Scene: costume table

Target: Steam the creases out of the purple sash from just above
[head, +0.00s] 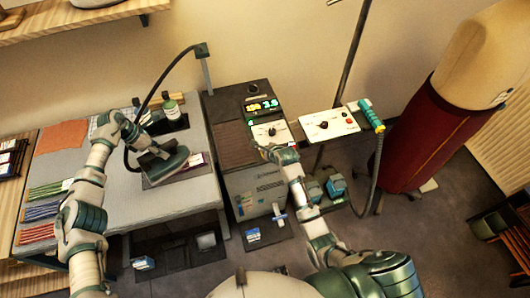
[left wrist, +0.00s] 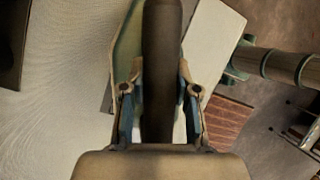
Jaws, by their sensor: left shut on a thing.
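My left gripper (head: 140,136) is shut on the dark handle of a steam iron (head: 166,164) over the grey padded table. In the left wrist view the handle (left wrist: 162,70) runs between the fingers (left wrist: 160,105), with the greenish iron body beneath. A dark purplish strip (head: 196,161), which looks like the purple sash, shows beside and partly under the iron. The iron hides much of it, and I cannot tell the gap or any creases. My right gripper (head: 272,152) is at the front of a control panel (head: 268,131); its finger opening is unclear.
A black hose arches from the iron to a post (head: 206,68). Folded green, blue and red cloths (head: 40,212) lie at the table's left, with an orange cloth (head: 60,137) behind. Bare padding (head: 140,205) lies in front.

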